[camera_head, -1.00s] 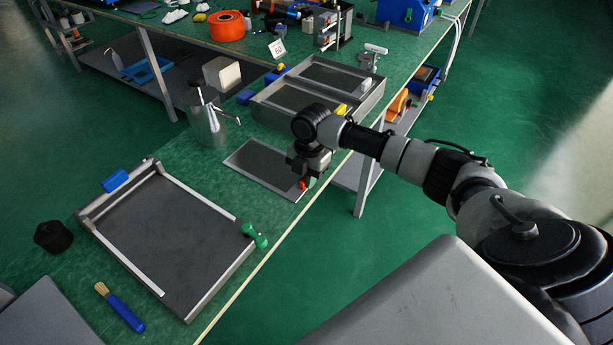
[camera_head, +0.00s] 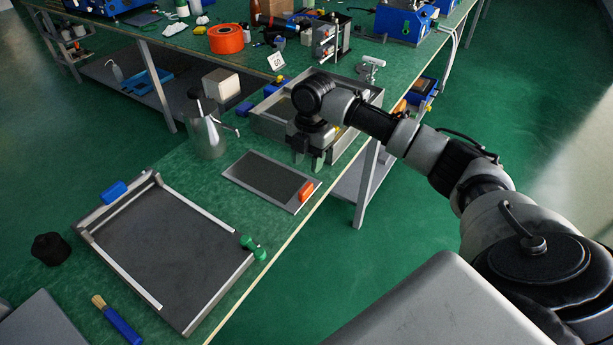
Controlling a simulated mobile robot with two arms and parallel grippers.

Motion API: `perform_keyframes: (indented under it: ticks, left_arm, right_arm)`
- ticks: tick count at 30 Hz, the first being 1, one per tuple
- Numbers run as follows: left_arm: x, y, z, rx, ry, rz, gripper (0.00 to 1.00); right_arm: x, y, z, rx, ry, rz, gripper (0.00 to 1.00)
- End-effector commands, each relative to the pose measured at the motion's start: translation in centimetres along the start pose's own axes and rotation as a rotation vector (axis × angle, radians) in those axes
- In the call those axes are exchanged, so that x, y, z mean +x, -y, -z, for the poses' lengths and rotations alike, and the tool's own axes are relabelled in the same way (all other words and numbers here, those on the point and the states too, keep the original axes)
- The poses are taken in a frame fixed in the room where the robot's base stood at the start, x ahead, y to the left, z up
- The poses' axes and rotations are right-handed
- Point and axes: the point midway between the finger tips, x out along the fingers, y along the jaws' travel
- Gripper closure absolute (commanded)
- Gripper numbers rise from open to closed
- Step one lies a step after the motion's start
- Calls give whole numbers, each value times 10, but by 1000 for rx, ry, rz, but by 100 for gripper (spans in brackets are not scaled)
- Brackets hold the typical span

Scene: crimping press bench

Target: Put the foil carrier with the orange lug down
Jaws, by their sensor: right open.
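The foil carrier (camera_head: 262,176) is a flat dark plate with a light metal rim. It lies flat on the green bench, between the large tray frame and the metal box at the back. Its orange lug (camera_head: 306,191) is at its right corner, near the bench's front edge. My right gripper (camera_head: 309,160) is open and empty, above and just beyond the lug end of the carrier, pointing down and apart from it. My left gripper is not in view.
A large tray frame (camera_head: 120,269) with blue and green handles lies at front left. A metal can (camera_head: 207,137) stands left of the carrier. A metal divided box (camera_head: 262,119) is behind my right gripper. A brush (camera_head: 122,324) and a black knob (camera_head: 50,249) lie at lower left.

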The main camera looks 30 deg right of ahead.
Motion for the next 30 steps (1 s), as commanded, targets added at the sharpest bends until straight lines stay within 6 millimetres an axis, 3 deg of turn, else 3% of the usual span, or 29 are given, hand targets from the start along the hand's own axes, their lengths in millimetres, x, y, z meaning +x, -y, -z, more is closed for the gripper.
perform_keyframes:
  ticks: [3, 8, 30]
  left_arm:
    - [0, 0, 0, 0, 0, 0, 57]
    - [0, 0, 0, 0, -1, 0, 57]
    - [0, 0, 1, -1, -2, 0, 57]
  right_arm:
    - [-17, 0, 0, 0, 1, -2, 58]
    - [-26, 0, 0, 0, 1, 0, 58]
    - [-26, 0, 0, 0, 0, 1, 58]
